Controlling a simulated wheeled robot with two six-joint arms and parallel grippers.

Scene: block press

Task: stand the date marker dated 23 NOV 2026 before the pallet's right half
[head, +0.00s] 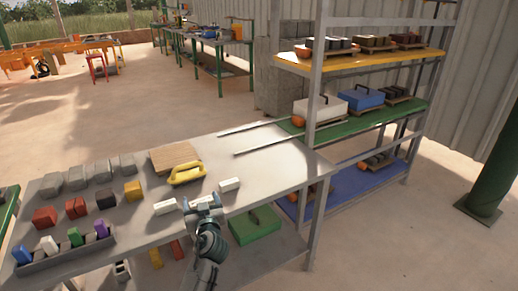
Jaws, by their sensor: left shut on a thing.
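Several small white blocks that look like date markers are on the grey table. One (165,206) lies left of my gripper and another (229,184) lies to its right. My left gripper (203,203) is shut on a white marker, mostly hidden by the jaws, low over the table's front part. No date is legible at this size. A flat wooden board (172,156), possibly a pallet, lies at the table's back. Small loaded pallets also stand on the rack, one of them under a blue box (361,98). My right gripper is not in view.
Red, dark, yellow and grey blocks fill the table's left side, with a tray (66,254) of coloured pieces in front. The table's right part is clear. Two rails run toward the rack's green shelf (393,121).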

